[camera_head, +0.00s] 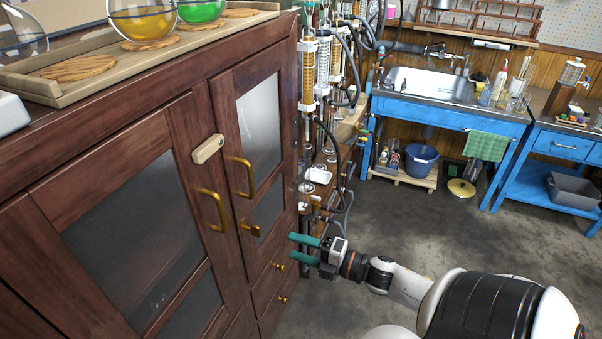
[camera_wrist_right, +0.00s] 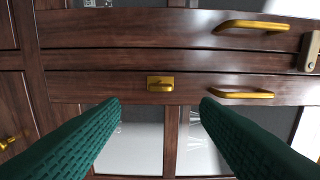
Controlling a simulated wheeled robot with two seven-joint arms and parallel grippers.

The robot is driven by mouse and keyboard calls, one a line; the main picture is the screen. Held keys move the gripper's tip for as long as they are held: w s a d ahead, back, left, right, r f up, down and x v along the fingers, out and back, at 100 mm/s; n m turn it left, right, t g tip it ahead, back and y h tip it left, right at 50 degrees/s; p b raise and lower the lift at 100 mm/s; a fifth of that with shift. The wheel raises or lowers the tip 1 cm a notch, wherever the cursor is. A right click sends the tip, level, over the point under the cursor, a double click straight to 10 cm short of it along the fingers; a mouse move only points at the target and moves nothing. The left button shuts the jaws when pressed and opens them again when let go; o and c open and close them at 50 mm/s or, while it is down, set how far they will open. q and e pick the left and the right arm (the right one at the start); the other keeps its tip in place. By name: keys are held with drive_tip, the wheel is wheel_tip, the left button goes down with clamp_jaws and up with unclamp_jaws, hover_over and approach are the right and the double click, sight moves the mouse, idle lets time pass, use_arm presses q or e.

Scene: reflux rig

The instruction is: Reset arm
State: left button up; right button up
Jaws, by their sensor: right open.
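My right gripper (camera_head: 291,248) has two green fingers and is apart in the head view, beside the lower right front of the dark wooden cabinet (camera_head: 180,130). In the right wrist view, the fingers (camera_wrist_right: 160,102) are spread wide with nothing between them. They face the cabinet doors, and a small brass latch (camera_wrist_right: 160,84) shows in the gap beyond the tips. The right arm (camera_head: 395,280) reaches in from the lower right. My left gripper is in neither view.
The cabinet doors look closed, with brass handles (camera_head: 243,177) and a beige latch block (camera_head: 207,149). A wooden tray (camera_head: 45,88) with round flasks sits on top. Glass rigs and hoses (camera_head: 345,95) stand behind the gripper. A blue sink bench (camera_head: 450,115) is farther back; grey floor is open at right.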

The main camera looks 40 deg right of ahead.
idle(0.4)
drive_tip(key=s+f+m+g+h, duration=0.25)
drive_tip(key=s+f+m, duration=0.2)
drive_tip(key=f, duration=0.65)
drive_tip(key=s+d+f+m+g+h, duration=0.1)
drive_tip(key=s+f+m+g+h, duration=0.3)
drive_tip(key=f, duration=0.6)
drive_tip(key=s+f+m+h, duration=0.1)
drive_tip(key=s+f+m, duration=0.3)
drive_tip(key=f, duration=0.7)
drive_tip(key=s+a+f+m+g, duration=0.4)
drive_tip(key=s+a+f, duration=0.3)
drive_tip(key=s, duration=0.3)
drive_tip(key=s+a+f+m+g, duration=0.3)
drive_tip(key=s+a+f+g, duration=0.2)
drive_tip(key=s, duration=0.6)
wheel_tip(320, 180, down, 3)
drive_tip(key=shift+s+a+r+m, duration=0.15)
drive_tip(key=shift+a+m, duration=0.2)
drive_tip(key=shift+a, duration=0.6)
drive_tip(key=shift+y, duration=0.25)
